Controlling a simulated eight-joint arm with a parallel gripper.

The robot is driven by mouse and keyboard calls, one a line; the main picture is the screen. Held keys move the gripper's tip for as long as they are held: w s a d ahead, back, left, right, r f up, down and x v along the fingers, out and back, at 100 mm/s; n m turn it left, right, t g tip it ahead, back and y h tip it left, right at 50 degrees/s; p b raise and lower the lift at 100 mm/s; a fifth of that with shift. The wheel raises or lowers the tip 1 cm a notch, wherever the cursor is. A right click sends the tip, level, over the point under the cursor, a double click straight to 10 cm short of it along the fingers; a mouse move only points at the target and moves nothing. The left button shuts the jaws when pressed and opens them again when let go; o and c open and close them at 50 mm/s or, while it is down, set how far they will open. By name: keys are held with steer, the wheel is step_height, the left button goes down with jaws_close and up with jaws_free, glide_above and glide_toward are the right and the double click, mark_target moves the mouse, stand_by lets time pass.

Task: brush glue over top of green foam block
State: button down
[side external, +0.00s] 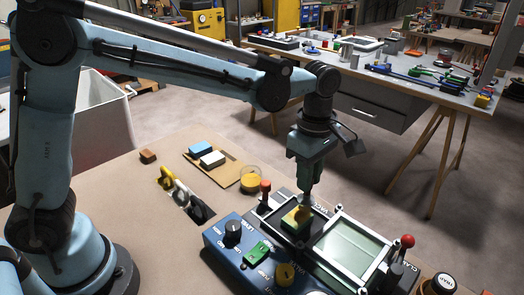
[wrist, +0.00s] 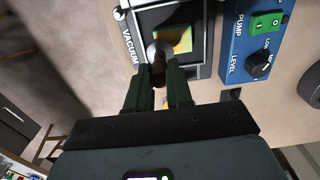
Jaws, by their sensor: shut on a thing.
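The green foam block (side external: 296,219) sits in the dark framed bay of the vacuum machine (side external: 226,262). In the wrist view the block (wrist: 178,40) shows yellow over part of its top and green elsewhere. My gripper (side external: 307,196) points down above the block. It is shut on a brush, whose brown handle (wrist: 158,72) shows between the fingers (wrist: 158,88) in the wrist view. The brush's pale head (wrist: 157,50) overlaps the block's left part there; whether it touches cannot be told. A clear dish of yellow glue (side external: 250,181) stands on the bench behind the machine.
Blue (side external: 201,148) and white (side external: 212,159) blocks lie on cardboard. A brown block (side external: 148,156) and several dark, white and yellow items lie to the left. Red-topped levers (side external: 406,242) and a pale framed window (side external: 352,249) flank the bay. Bare bench lies at the left front.

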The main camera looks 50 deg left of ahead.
steer(key=shift+f, duration=0.25)
stand_by(0.3)
steer(key=shift+s, duration=0.8)
steer(key=shift+s, duration=0.1)
steer(key=shift+s, duration=0.6)
steer(key=shift+s, duration=0.15)
steer(key=shift+s+r, duration=0.1)
steer(key=shift+s, duration=0.4)
steer(key=shift+w, duration=0.1)
steer(key=shift+w, duration=0.65)
